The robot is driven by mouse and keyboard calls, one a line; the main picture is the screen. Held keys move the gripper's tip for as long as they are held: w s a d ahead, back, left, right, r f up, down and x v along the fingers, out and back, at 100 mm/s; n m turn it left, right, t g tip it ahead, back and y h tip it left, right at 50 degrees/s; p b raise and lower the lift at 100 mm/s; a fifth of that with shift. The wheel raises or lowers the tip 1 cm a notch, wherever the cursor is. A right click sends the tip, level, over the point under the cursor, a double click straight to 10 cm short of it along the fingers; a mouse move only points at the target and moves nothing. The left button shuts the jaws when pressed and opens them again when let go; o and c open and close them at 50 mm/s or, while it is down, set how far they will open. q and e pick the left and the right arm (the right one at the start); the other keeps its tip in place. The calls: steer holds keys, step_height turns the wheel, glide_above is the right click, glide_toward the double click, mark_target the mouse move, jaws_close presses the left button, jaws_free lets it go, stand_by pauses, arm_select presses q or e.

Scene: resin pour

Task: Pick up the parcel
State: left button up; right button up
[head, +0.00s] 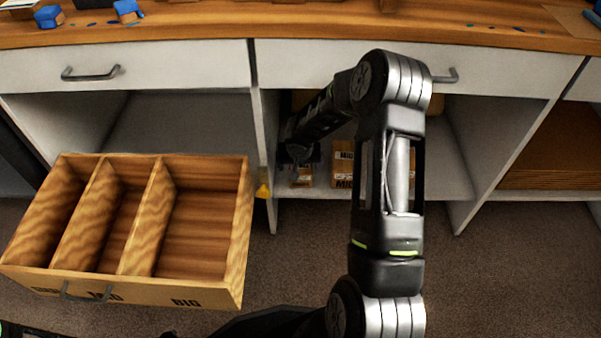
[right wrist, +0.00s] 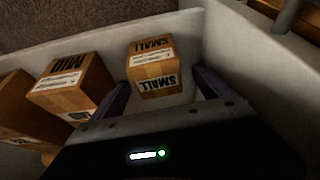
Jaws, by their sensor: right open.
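Cardboard parcels stand in the open shelf bay under the workbench. In the right wrist view a parcel marked SMALL (right wrist: 152,65) lies ahead, in line with the gap between my fingers. It also shows in the head view (head: 303,180), partly hidden by my right gripper. A larger parcel marked MID (right wrist: 68,86) is left of it in the wrist view, and on its right in the head view (head: 343,168). My right gripper (right wrist: 163,92) is open and empty, reaching into the bay (head: 298,152). My left gripper is not in view.
A wooden crate (head: 246,215) with three compartments, marked MID and BIG on legible labels, is at the left. Another brown parcel (right wrist: 22,105) is at the wrist view's left edge. White bay walls (right wrist: 235,60) stand close to my right gripper. The workbench top (head: 300,25) is overhead.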

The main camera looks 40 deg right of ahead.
mark_target(301, 170)
steer(key=x, duration=0.1)
steer(key=b+x, duration=0.1)
steer(key=x, duration=0.2)
steer(key=shift+s+d+f+b, duration=0.15)
steer(key=shift+f+b, duration=0.2)
steer(key=shift+d+f, duration=0.1)
steer(key=shift+f, duration=0.15)
steer(key=shift+c, duration=0.4)
steer(key=shift+r, duration=0.1)
steer(key=c, duration=1.7)
